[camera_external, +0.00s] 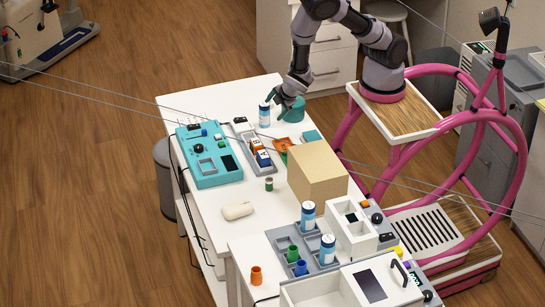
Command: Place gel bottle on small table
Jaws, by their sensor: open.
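A white bottle with a blue cap and blue markings (264,115) stands upright on the far white table (215,262). It looks like a gel bottle, but its label is too small to read. My gripper (277,98) is low over the table, just right of this bottle, with its fingers open. I cannot tell whether a finger touches the bottle. Two similar blue and white bottles, one upper (308,217) and one lower (328,252), stand in a grey tray on the nearer white table (246,250). I cannot tell which table is the small one.
A teal round piece (296,110) sits beside my gripper. A teal tray device (209,158), a grey tray (240,128) of small blocks, a cardboard box (317,172) and a white roll (237,211) stand on the table. The table's front left area is clear.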

